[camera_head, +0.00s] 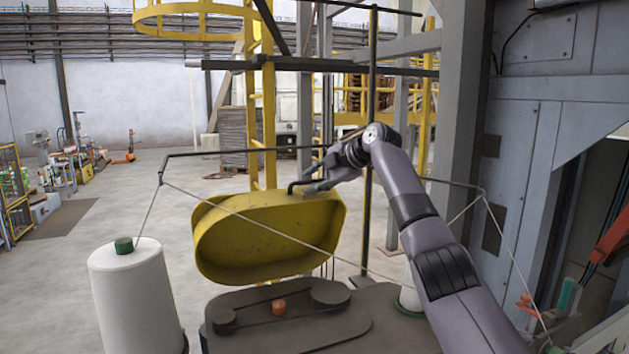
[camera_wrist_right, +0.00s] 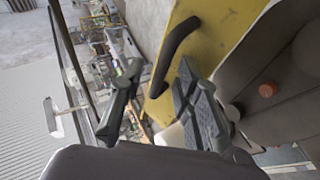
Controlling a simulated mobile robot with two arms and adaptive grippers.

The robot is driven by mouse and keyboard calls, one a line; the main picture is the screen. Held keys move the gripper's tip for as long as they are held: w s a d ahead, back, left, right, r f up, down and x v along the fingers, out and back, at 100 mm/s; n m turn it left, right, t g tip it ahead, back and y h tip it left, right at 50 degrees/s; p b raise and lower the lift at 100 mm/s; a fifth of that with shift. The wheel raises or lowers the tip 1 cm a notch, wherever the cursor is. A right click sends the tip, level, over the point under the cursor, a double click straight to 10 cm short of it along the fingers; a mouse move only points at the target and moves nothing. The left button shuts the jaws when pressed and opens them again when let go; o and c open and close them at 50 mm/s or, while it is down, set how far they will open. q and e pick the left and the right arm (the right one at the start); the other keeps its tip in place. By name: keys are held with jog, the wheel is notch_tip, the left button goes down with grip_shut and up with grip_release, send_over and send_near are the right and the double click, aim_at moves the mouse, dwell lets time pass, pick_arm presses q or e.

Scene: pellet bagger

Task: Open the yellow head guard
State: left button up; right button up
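The yellow head guard (camera_head: 268,238) stands swung up on edge behind the dark machine head (camera_head: 290,322), its hollow inside facing me, so it looks open. Its black handle (camera_head: 299,184) is at the top edge, partly hidden by my right gripper (camera_head: 318,186). In the right wrist view the handle (camera_wrist_right: 176,48) lies between the two spread fingers of my right gripper (camera_wrist_right: 158,88), with gaps visible on both sides. The yellow guard (camera_wrist_right: 222,38) shows behind it. My left gripper is not in view.
The uncovered head carries dark pulleys and an orange knob (camera_head: 279,308). A white thread cone (camera_head: 135,300) stands at left. Threads run from a black bar (camera_head: 235,151) across the guard. A grey machine column (camera_head: 540,150) is at right. Open floor lies to the left.

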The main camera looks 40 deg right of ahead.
jog(key=v, duration=1.2)
dwell(0.3)
